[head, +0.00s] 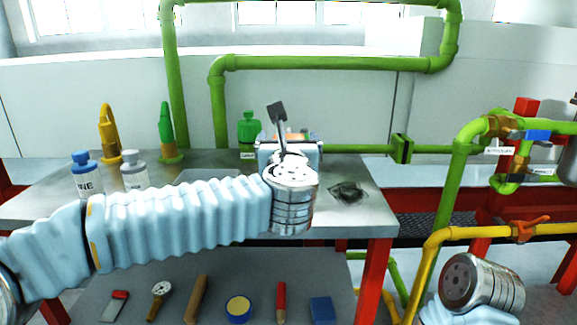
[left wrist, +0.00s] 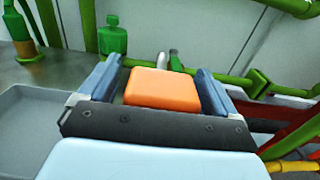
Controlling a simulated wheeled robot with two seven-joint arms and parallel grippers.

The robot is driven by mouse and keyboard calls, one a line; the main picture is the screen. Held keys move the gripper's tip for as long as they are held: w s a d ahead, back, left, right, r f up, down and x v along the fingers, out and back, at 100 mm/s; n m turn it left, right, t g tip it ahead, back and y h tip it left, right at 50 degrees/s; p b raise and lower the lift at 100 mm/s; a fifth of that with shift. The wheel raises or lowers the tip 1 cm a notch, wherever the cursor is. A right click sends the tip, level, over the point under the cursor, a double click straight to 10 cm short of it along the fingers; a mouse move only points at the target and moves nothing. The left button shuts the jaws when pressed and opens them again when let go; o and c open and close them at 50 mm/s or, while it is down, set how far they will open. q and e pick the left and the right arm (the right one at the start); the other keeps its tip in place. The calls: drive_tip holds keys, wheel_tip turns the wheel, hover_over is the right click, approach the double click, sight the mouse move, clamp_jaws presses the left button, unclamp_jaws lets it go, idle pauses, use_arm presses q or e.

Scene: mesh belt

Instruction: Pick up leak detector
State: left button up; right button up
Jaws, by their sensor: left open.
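An orange, box-shaped thing with rounded edges (left wrist: 162,88), which I take to be the leak detector, shows between the two fingers of my left gripper (left wrist: 160,84). The blue-grey fingers stand apart on either side of it, with a visible gap at least on the right. In the head view my left gripper (head: 290,142) is over the back of the grey table, and only a sliver of orange shows there, mostly hidden by my wrist. My right arm shows at the lower right, but its gripper does not.
The grey table (head: 365,212) holds a blue-capped bottle (head: 86,180), a white bottle (head: 132,172), and a green bottle (head: 249,128). Green pipes (head: 218,110) rise behind. A lower shelf (head: 215,272) holds several small tools. A dark patch (head: 348,192) lies right of my wrist.

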use_arm(q)
drive_tip(key=c, duration=1.7)
drive_tip(key=shift+r, duration=0.6)
drive_tip(key=s+r, duration=0.8)
drive_tip(key=s, duration=0.1)
drive_tip(key=s+r, duration=0.3)
drive_tip(key=s, duration=0.2)
drive_tip(key=shift+r, duration=0.4)
drive_tip(key=shift+b, duration=0.3)
